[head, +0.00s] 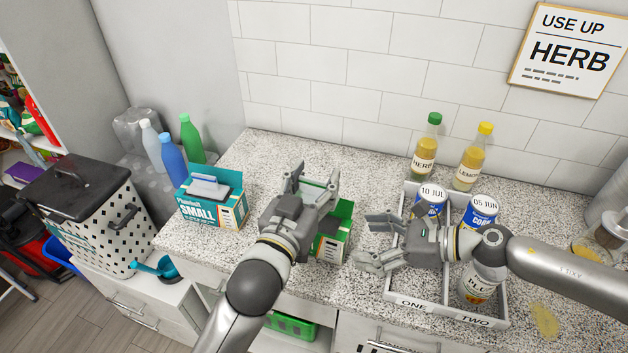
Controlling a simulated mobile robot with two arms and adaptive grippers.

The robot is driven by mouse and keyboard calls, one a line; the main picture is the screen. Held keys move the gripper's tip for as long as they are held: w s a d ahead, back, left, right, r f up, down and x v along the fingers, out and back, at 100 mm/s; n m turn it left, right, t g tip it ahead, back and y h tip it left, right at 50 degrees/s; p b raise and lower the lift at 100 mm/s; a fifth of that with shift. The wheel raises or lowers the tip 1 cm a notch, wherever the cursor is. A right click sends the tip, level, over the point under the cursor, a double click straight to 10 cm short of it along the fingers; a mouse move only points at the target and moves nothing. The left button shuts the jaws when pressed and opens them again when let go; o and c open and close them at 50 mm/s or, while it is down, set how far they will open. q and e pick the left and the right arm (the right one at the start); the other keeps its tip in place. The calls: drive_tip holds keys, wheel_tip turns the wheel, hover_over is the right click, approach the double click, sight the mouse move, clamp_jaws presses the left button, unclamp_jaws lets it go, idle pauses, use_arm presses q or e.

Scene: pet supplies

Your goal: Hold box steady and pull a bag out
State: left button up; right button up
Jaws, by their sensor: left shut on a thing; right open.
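A teal box (227,215) marked SMALL stands on the left of the counter, with a grey-white bag (209,187) showing in its dark top opening. A green box (340,240) stands near the counter's front middle, partly hidden by my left gripper (311,187). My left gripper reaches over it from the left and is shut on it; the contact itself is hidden. My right gripper (368,241) is open and empty, pointing left, a little to the right of the green box and over the left part of the divided tray.
The grey tray (427,307), marked ONE and TWO, holds blue-labelled cans (484,209) and a jar (478,286). Two bottles (425,150) stand behind it. A yellow spill (544,320) lies at right. The counter between the two boxes is mostly clear.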

drive_tip(key=shift+v, duration=1.85)
drive_tip(key=shift+r, duration=0.15)
